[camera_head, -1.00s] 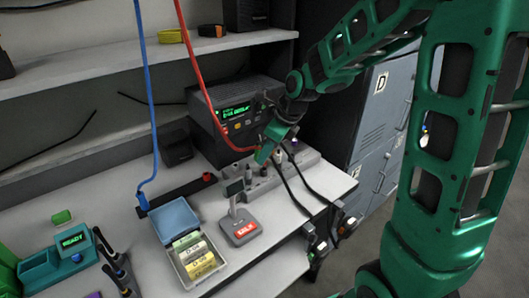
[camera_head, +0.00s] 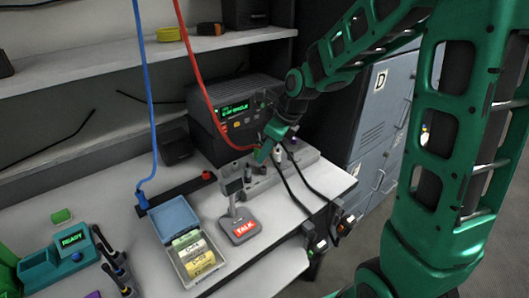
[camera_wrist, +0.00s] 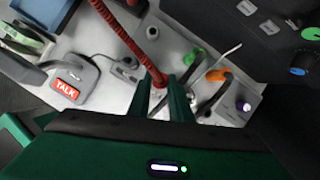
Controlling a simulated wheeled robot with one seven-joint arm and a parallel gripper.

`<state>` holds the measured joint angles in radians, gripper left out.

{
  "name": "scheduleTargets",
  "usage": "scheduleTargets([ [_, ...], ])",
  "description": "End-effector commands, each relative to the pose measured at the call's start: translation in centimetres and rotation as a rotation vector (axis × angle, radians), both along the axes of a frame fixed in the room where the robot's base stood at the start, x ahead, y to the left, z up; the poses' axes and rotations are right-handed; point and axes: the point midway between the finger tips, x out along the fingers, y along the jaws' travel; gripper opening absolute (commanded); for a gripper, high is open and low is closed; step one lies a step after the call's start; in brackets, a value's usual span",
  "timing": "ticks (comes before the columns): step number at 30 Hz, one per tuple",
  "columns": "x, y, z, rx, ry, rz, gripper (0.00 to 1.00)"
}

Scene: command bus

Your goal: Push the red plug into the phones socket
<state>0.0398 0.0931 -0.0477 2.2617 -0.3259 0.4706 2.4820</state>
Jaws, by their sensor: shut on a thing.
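My gripper (camera_head: 264,155) is low over the grey socket strip (camera_head: 305,156) in front of the black radio unit. The phones socket cannot be made out; I cannot tell how deep the plug sits. Green (camera_wrist: 193,57), orange (camera_wrist: 217,75) and purple (camera_wrist: 243,106) parts stand beside the fingers.
The radio unit (camera_head: 213,146) stands behind the strip. A red-lit TALK stand (camera_head: 243,229) and an open box (camera_head: 174,219) are to the left. A blue cable (camera_head: 152,110) drops to a black rail. Dark cables hang over the right table edge.

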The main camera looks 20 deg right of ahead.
Motion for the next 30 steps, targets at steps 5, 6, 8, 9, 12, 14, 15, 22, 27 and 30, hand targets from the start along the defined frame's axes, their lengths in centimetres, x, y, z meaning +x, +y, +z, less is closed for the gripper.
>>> scheduleTargets([
  [5,0.0,0.0,0.0,0.0,0.0,0.0,0.04],
  [6,0.0,0.01,-0.01,0.0,0.0,0.0,0.04],
  [8,-0.02,0.0,-0.04,0.0,0.0,0.0,0.04],
  [9,-0.03,0.0,-0.07,0.0,0.0,0.0,0.04],
  [12,-0.02,0.0,-0.09,0.0,0.0,0.0,0.04],
  [14,-0.03,0.01,-0.09,0.0,0.0,0.0,0.04],
  [15,-0.03,0.01,-0.09,0.0,0.0,0.0,0.04],
  [22,-0.04,0.01,-0.25,0.0,0.0,0.0,0.04],
  [27,-0.05,0.01,-0.59,0.0,0.001,0.001,0.04],
  [30,-0.07,0.02,-0.8,0.0,0.001,0.001,0.04],
])
